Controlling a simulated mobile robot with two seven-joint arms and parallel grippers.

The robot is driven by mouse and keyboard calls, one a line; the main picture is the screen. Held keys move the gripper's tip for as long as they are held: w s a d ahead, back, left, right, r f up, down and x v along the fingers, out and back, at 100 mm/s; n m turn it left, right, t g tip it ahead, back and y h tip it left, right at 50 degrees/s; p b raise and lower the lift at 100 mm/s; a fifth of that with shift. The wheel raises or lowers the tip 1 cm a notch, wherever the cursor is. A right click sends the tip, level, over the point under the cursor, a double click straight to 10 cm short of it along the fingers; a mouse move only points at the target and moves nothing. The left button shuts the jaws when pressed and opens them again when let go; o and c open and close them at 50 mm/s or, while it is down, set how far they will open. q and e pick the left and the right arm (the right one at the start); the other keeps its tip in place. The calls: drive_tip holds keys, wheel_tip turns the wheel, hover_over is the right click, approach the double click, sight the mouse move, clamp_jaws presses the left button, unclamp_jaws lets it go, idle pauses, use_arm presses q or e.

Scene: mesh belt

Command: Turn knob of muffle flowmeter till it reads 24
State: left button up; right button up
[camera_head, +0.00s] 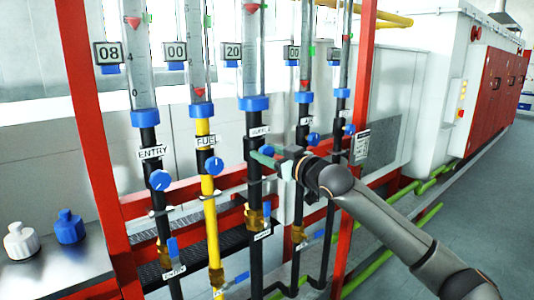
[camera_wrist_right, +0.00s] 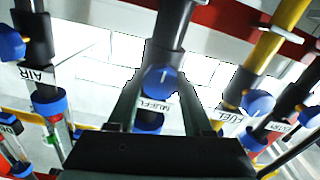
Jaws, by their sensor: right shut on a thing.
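The muffle flowmeter is the middle tube, with a blue collar (camera_head: 254,103), a black pipe and a partly hidden label (camera_head: 259,131). Its small display (camera_head: 232,51) reads 20. Its blue knob (camera_head: 266,150) is mostly covered by my right gripper (camera_head: 268,158) in the head view. In the right wrist view the blue knob (camera_wrist_right: 160,82) sits between the two fingers of my right gripper (camera_wrist_right: 160,100), beside the MUFFLE label (camera_wrist_right: 158,106). The gripper is shut on this knob. My left gripper is not in view.
The entry knob (camera_head: 160,180) and fuel knob (camera_head: 214,166) are to the left, with displays 08 and 00. The air knob (camera_head: 313,139) is close on the right. A red frame post (camera_head: 88,120) stands at left. White and blue bottles (camera_head: 69,227) stand on a bench.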

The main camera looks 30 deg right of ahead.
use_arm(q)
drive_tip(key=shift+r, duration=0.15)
use_arm(e)
clamp_jaws()
